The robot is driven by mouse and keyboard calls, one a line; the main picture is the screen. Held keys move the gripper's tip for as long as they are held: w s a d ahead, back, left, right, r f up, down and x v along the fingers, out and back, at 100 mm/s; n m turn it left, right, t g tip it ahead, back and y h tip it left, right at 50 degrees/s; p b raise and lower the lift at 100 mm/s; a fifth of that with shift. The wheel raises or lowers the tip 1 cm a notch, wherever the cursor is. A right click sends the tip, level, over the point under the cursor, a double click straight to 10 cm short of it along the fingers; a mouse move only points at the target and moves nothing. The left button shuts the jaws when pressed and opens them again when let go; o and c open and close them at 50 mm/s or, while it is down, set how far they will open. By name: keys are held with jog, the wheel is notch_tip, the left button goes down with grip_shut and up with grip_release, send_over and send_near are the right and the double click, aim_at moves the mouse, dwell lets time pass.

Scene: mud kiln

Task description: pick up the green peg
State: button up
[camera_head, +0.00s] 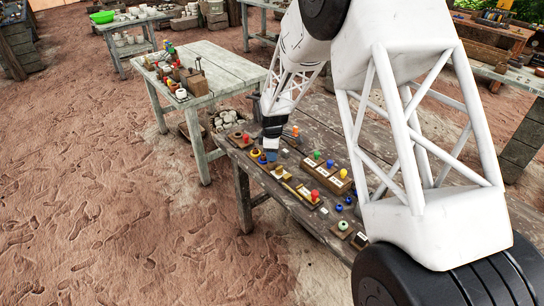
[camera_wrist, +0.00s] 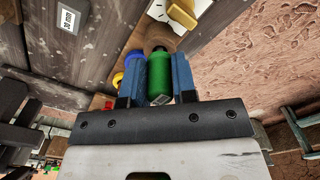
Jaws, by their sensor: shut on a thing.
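The green peg (camera_wrist: 158,77) is upright in the wrist view, between the two blue fingers of my gripper (camera_wrist: 160,80). The fingers touch it on both sides, so my gripper is shut on it. In the head view my gripper (camera_head: 270,153) is low over the left end of the long wooden table, and the held peg cannot be made out there. I cannot tell whether its base is clear of the wood below.
In the head view a board with a red peg (camera_head: 314,195) and a small board with a green knob (camera_head: 342,226) lie nearby. A pale table (camera_head: 225,70) stands behind.

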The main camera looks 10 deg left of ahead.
notch_tip(320, 180, up, 2)
jog(key=shift+r, duration=0.15)
jog(key=s+d, duration=0.2)
jog(key=s, duration=0.5)
jog(key=s+d+r, duration=0.1)
jog(key=s+d, duration=0.2)
jog(key=s, duration=0.5)
jog(key=shift+s+r, duration=0.1)
jog(key=o, duration=0.3)
jog(key=shift+c, duration=0.8)
jog(key=w+a+r, duration=0.2)
jog(key=w+a, duration=0.4)
jog(key=w, duration=0.5)
jog(key=w+a+r, duration=0.1)
jog(key=w+a, duration=0.5)
jog(key=w, duration=0.6)
jog(key=shift+a+r, duration=0.35)
jog(key=shift+r, duration=0.05)
